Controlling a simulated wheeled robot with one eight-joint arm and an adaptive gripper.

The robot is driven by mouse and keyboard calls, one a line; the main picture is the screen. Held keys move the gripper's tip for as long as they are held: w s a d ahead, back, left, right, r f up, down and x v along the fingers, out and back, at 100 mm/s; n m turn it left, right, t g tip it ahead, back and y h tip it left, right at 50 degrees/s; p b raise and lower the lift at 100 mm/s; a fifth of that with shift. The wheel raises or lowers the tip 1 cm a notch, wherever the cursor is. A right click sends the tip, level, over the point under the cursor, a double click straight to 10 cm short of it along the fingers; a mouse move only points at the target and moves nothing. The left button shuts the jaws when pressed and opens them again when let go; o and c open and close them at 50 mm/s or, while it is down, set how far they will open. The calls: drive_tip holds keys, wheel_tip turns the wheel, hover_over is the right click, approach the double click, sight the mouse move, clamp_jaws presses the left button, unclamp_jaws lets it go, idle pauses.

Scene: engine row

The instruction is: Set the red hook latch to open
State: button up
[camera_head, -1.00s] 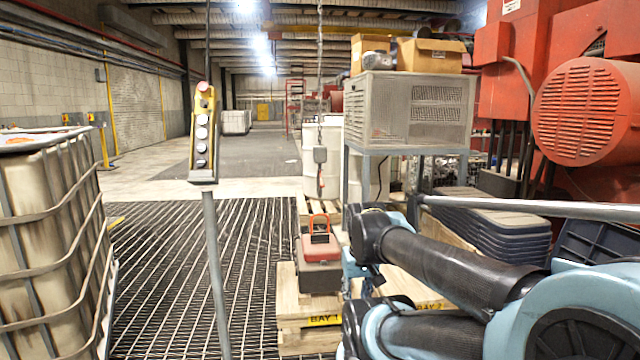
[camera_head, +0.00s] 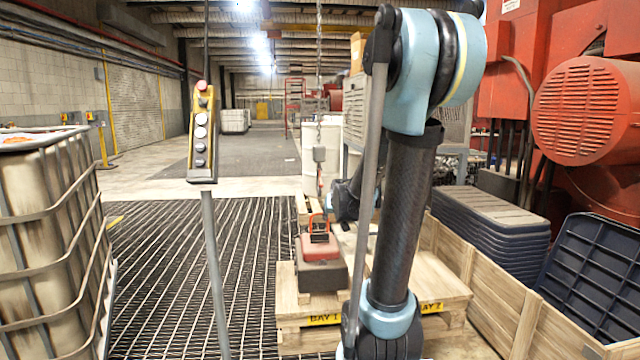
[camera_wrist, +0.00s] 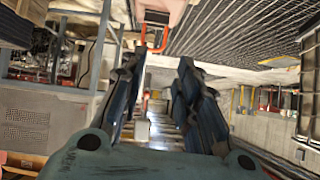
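A red box (camera_head: 319,247) with a dark base stands on the wooden pallet marked BAY 1. An upright orange-red loop (camera_head: 319,226), apparently the hook latch, rises from its top around a small dark part. Its latch position is too small to tell. In the wrist view, which looks upside down, the loop (camera_wrist: 145,40) hangs from the box at the top, near my left fingertip. My gripper (camera_wrist: 162,66) is open, with nothing visible held between its fingers. Whether the fingertip touches the loop cannot be told. In the head view my arm hides the fingers.
Stacked dark crates (camera_head: 492,222) and a wooden-walled bin (camera_head: 510,295) lie right.

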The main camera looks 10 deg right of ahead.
drive_tip(key=w+r+t, duration=0.2)
drive_tip(key=w+t, duration=0.3)
drive_tip(key=w, duration=1.2)
drive_tip(key=m+t, duration=0.2)
drive_tip(key=t, duration=0.4)
approach(320, 179)
drive_tip(key=shift+h, duration=0.3)
drive_tip(key=x, duration=1.1)
drive_tip(key=shift+w+f, duration=0.1)
drive_tip(key=shift+f, duration=0.15)
clamp_jaws()
